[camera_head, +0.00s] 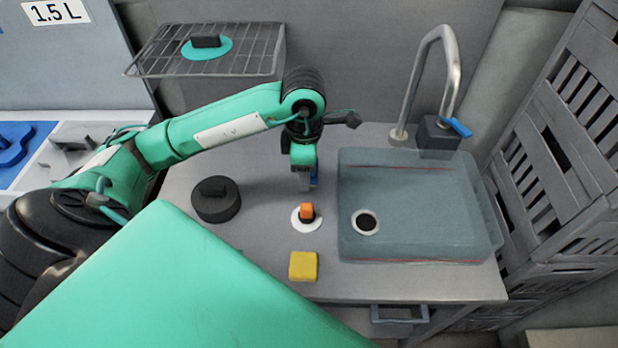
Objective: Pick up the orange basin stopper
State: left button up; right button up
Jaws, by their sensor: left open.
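The orange basin stopper (307,211) stands on a white disc (306,224) on the grey counter, left of the basin. It has an orange top and a dark part below. My left gripper (306,185) points down just behind and above the stopper. It is open, with nothing visible between its fingers, and looks apart from the stopper. The fingertips are small and partly hidden by the wrist. My right gripper is not in view.
A grey-blue basin (417,250) with a drain hole and a tap (447,60) stands right of the stopper. A yellow sponge-like block (303,266) lies in front. A black round lid-like object (216,199) lies left. A wire rack (160,57) is behind; slatted crates (560,150) stand right.

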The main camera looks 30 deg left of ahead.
pick_arm(q)
jog(key=p, duration=0.2)
send_over(307, 206)
jog(key=f, duration=0.8)
jog(key=shift+w+a, duration=0.1)
jog(key=shift+a, duration=0.2)
jog(key=f, duration=0.1)
jog(key=f+p, duration=0.1)
jog(key=f, duration=0.1)
jog(key=f+p, duration=0.1)
jog(key=shift+s+d+f, duration=0.2)
jog(key=shift+d+f, duration=0.1)
jog(key=shift+f, duration=0.4)
jog(key=shift+c, duration=0.4)
grip_shut()
